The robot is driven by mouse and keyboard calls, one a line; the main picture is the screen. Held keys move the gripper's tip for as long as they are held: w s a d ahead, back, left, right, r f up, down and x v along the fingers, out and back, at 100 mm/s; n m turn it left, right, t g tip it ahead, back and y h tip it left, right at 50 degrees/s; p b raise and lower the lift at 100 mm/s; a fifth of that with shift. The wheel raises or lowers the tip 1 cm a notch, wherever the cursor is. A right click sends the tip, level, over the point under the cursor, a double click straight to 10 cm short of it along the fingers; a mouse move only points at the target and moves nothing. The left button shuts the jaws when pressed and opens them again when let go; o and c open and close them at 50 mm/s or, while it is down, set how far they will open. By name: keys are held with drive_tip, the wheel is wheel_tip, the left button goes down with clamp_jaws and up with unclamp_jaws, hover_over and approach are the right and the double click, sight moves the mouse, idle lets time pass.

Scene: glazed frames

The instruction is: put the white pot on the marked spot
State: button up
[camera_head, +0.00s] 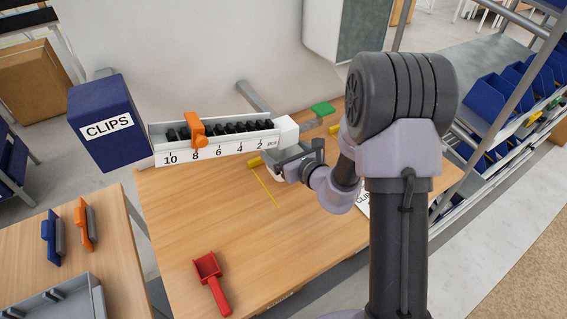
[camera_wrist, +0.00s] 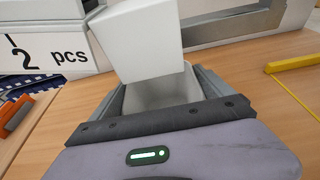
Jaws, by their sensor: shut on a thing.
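The white pot (camera_wrist: 160,93) is between the jaws of my gripper (camera_wrist: 163,85) in the wrist view, and my gripper is shut on it. A white block (camera_wrist: 145,42) at the end of the clip dispenser hangs over the pot and hides part of its top. In the head view my gripper (camera_head: 281,163) is low over the table, just below that white block (camera_head: 286,131); the pot is mostly hidden there. A yellow bar (camera_head: 254,161) and a thin yellow line (camera_head: 265,187) mark the table beside my gripper.
The dispenser rail (camera_head: 215,143) carries black clips, an orange slider (camera_head: 194,130) and a numbered scale. A blue CLIPS box (camera_head: 105,125) is at its left end. A red scoop (camera_head: 211,283) lies on the table (camera_head: 180,220). The table's middle is clear.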

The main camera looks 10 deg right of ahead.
sight(279, 156)
drive_tip(key=shift+f+b, duration=1)
drive_tip(key=shift+f, duration=1.05)
drive_tip(key=o, duration=1.3)
drive_tip(key=shift+r+p, duration=0.35)
drive_tip(key=shift+r, duration=0.05)
drive_tip(key=p+v, duration=0.2)
drive_tip(key=v, duration=1)
drive_tip(key=s+a+r+n+g+y, duration=0.45)
drive_tip(key=a+r+n, duration=0.2)
drive_tip(key=a, duration=0.25)
drive_tip(key=s+a+r+n+g+y, duration=0.3)
drive_tip(key=s+a+r+n, duration=0.25)
drive_tip(key=a+n, duration=0.25)
drive_tip(key=s+a+n+g+h, duration=0.1)
drive_tip(key=s+n+g+h, duration=0.15)
drive_tip(key=s+n, duration=0.45)
drive_tip(key=s+d+r+n+t+h, duration=0.1)
drive_tip(key=s+d+n+h, duration=0.1)
drive_tip(key=d, duration=0.3)
drive_tip(key=s+d+r+n+t+h+b, duration=0.1)
drive_tip(key=s+d+n+h, duration=0.2)
drive_tip(key=d+n+h, duration=0.1)
drive_tip(key=shift+s+d+r+h, duration=0.25)
drive_tip(key=shift+d+r+h, duration=0.1)
drive_tip(key=shift+d+h, duration=0.45)
